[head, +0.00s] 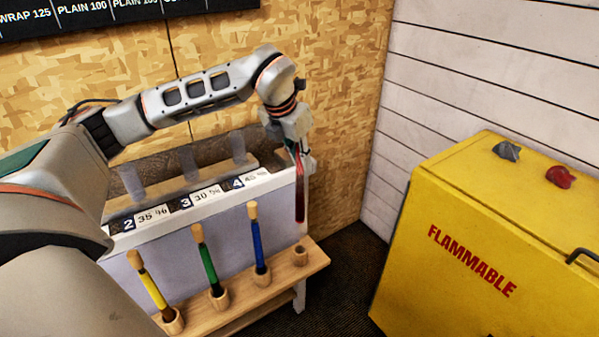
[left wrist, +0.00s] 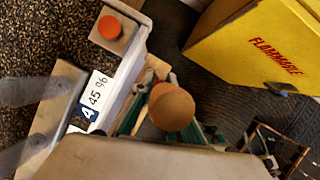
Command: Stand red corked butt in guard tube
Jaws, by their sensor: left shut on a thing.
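My left gripper (head: 301,160) is shut on the red butt (head: 299,200), which hangs near vertical below the fingers. In the left wrist view the butt's round cork end (left wrist: 172,107) faces the camera between the fingers and hides the shaft. A wooden rack (head: 285,277) holds a row of short guard tubes. The right-end guard tube (head: 300,255) looks empty. In the head view the red butt's lower end is above this tube with a gap between them; exact alignment in depth is unclear. My right gripper is not in view.
Yellow (head: 153,287), green (head: 207,260) and blue (head: 257,238) corked butts stand in the other tubes. Behind them is a white numbered bench (head: 150,255). A yellow flammable cabinet (head: 460,225) stands at right, with dark floor between it and the rack.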

